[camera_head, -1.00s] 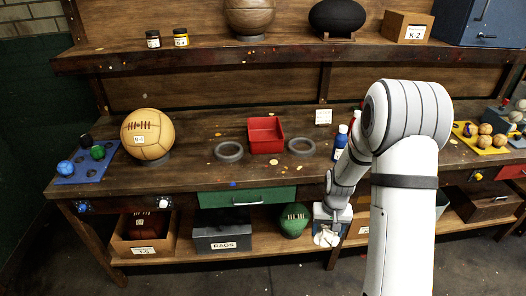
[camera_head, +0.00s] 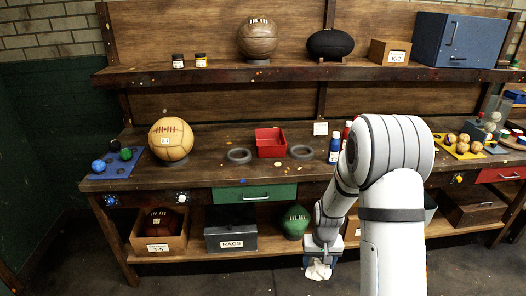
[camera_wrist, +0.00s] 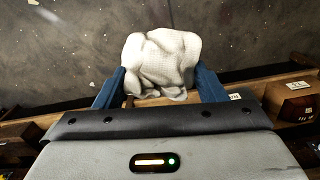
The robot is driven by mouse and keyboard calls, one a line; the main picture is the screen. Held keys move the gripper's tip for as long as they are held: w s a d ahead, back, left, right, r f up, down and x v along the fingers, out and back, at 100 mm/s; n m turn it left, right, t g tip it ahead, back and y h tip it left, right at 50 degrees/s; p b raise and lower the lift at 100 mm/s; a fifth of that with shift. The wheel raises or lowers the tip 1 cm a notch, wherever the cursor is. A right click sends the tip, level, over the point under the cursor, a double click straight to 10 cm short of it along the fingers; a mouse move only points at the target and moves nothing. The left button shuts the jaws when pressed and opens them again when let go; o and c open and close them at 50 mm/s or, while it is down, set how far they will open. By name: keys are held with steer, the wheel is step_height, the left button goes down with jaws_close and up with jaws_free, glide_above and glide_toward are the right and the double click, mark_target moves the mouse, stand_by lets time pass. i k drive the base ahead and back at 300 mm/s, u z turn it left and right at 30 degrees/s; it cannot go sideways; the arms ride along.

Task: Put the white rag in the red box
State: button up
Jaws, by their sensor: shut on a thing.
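My gripper (camera_head: 320,262) is shut on the white rag (camera_head: 318,270), low in front of the bench's lower shelf. In the wrist view the crumpled rag (camera_wrist: 160,62) sits between my two blue fingers (camera_wrist: 162,92), with bare floor beyond it. The red box (camera_head: 271,154) is an open tray on the bench top, up and to the left of my gripper. No contents show inside it.
Two grey rings (camera_head: 239,156) flank the red box. Bottles (camera_head: 335,148) stand to its right, near my arm. A tan ball (camera_head: 171,139) is at left. Below are a green drawer (camera_head: 254,194), a RAGS bin (camera_head: 231,242) and a green ball (camera_head: 294,222).

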mark_target(268, 144)
steer(key=u, duration=0.3)
steer(key=i, duration=0.95)
